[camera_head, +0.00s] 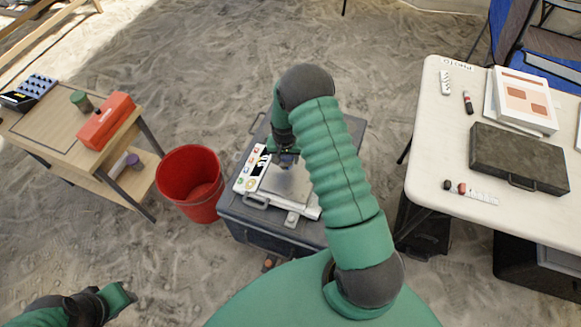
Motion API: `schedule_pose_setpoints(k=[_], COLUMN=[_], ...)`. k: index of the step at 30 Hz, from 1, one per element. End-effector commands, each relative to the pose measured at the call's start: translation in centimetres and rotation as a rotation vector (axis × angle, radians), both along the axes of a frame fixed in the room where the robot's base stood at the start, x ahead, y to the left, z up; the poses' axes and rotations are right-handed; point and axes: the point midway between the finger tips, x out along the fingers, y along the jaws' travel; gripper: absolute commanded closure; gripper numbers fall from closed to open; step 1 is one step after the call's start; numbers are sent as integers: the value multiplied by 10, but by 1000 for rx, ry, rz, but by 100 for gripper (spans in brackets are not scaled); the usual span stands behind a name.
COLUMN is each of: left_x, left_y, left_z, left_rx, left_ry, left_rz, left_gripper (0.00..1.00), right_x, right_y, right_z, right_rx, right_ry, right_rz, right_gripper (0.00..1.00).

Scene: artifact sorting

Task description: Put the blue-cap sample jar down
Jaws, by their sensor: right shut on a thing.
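My right gripper (286,160) points down over the grey case, close above a pale flat plate (287,184) on its lid. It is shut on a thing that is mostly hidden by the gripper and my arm. I take this to be the blue-cap sample jar, but no blue cap can be made out. I cannot tell whether it touches the plate.
A white panel with coloured marks (249,170) lies on the grey case (266,239). A red bucket (190,205) stands left of it. The wooden table (52,128) holds a red toolbox (106,121) and a green jar (81,100). A white table (429,150) stands right.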

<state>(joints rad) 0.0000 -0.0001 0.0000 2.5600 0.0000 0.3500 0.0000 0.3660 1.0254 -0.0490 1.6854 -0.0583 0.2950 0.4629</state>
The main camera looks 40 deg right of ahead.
Motion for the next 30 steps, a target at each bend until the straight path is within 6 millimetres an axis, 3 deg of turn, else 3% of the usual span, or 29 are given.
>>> schedule_pose_setpoints(k=[1, 5, 11, 13, 14, 17, 18, 22, 30], left_x=[0, 0, 0, 0, 0, 0, 0, 0, 0], left_y=[0, 0, 0, 0, 0, 0, 0, 0, 0], left_z=[1, 0, -6, -6, -6, -5, -5, -5, -5], left_rx=[0, 0, 0, 0, 0, 0, 0, 0, 0], left_ry=[0, 0, 0, 0, 0, 0, 0, 0, 0], left_rz=[0, 0, 0, 0, 0, 0, 0, 0, 0], left_gripper=[64, 64, 64, 64, 64, 64, 64, 64, 64], right_x=[-11, -25, -26, -25, -25, -25, -25, -25, -25], right_y=[0, 0, 0, 0, 0, 0, 0, 0, 0], right_z=[0, -5, -37, -39, -38, -38, -38, -38, -37], right_rx=[1, 1, 1, 1, 0, 0, 0, 0, 0], right_ry=[1, 0, 1, -2, -3, -3, -1, -1, -1], right_rz=[-1, 0, 1, 1, 1, 1, 1, 1, 1], right_gripper=[89, 89, 89, 89, 96, 96, 39, 22, 22])
